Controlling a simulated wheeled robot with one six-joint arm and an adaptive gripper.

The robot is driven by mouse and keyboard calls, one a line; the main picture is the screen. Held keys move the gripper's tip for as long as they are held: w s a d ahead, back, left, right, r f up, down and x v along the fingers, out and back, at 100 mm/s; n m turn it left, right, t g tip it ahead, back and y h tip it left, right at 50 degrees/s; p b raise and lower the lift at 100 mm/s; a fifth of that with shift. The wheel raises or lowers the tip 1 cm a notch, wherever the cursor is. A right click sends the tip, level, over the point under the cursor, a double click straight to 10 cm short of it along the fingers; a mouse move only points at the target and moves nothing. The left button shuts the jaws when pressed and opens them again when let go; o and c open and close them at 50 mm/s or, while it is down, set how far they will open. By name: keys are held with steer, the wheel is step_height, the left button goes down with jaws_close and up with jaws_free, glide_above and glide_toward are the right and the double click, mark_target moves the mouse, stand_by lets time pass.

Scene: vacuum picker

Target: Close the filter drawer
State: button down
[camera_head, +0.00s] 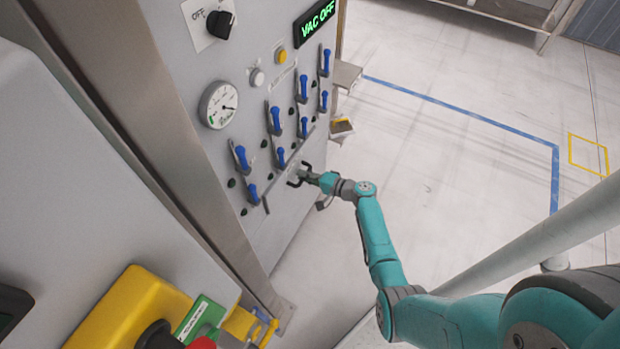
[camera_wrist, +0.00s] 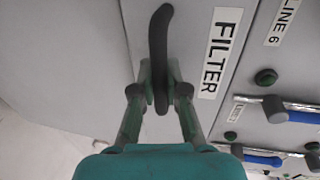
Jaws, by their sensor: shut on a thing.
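The filter drawer shows in the wrist view as a light grey front (camera_wrist: 190,20) with a white FILTER label (camera_wrist: 222,48) and a black curved handle (camera_wrist: 160,30). My gripper (camera_wrist: 160,88) is shut on the lower part of this handle, one finger on each side. In the head view my gripper (camera_head: 302,177) is at the lower right of the grey panel, below the blue levers. The drawer front is small there and partly hidden by my gripper. I cannot tell how far the drawer stands out.
The grey panel (camera_head: 240,65) carries blue levers (camera_head: 275,120), a round gauge (camera_head: 218,105), a black knob (camera_head: 220,24) and a VAC OFF display (camera_head: 314,22). A yellow box (camera_head: 125,305) is at the lower left. The floor (camera_head: 440,160) to the right is clear.

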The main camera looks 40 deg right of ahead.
steer(key=shift+w+a, duration=0.25)
steer(key=shift+w, duration=0.45)
steer(key=c, duration=1.2)
jaws_free()
steer(key=shift+w, duration=0.1)
steer(key=v, duration=1.2)
steer(key=shift+a, duration=0.1)
